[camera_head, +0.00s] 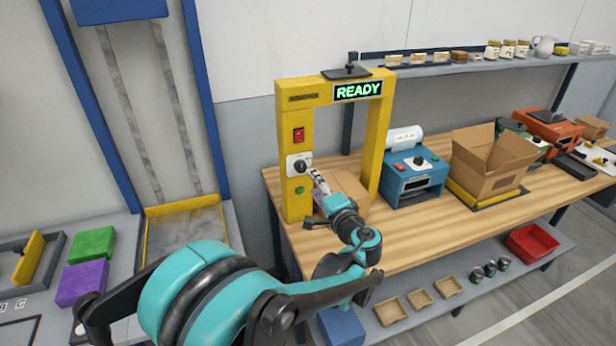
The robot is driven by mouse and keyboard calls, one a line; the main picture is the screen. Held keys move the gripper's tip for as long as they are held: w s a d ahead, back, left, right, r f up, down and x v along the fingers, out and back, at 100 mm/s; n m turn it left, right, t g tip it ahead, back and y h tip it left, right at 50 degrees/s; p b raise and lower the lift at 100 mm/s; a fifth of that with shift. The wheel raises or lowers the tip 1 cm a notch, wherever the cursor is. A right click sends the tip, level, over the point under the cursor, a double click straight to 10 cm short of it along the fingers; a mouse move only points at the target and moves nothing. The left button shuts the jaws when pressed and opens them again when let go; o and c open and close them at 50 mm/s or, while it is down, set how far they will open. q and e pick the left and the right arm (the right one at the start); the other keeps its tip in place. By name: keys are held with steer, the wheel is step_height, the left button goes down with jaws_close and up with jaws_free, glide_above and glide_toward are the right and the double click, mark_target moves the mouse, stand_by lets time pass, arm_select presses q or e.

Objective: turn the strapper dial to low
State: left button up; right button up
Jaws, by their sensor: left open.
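The strapper (294,123) is a yellow arch on the left end of the wooden bench, with a lit green READY sign (358,91) at its top. Its dial (296,167) is a black knob on a white plate on the left post, between a red switch (299,134) above and a green button (299,190) below. The dial's setting is too small to read. My left gripper (313,173) is open, just right of the dial, pointing at it from the front; I cannot tell whether it touches the knob. My right gripper is not in view.
A cardboard box (346,188) sits under the arch behind my left gripper. A blue machine (415,178) and an open carton (490,165) stand to the right. A shelf (470,64) with small goods runs above. Trays and a red bin (532,242) lie on the lower shelf.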

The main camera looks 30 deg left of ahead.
arm_select(q)
steer(key=v, duration=0.3)
steer(key=shift+s+d, duration=0.2)
stand_by(0.3)
steer(key=s+d+f+n+g+h, duration=0.1)
steer(key=s+f+n+g+h, duration=0.2)
steer(key=s+f+h, duration=0.6)
steer(key=s+d+f+n+h, duration=0.2)
steer(key=s+d+h, duration=0.2)
steer(key=s+d, duration=0.6)
steer(key=shift+s+d+n, duration=0.3)
steer(key=shift+s+d, duration=0.1)
steer(key=shift+s, duration=0.75)
steer(key=shift+f, duration=0.15)
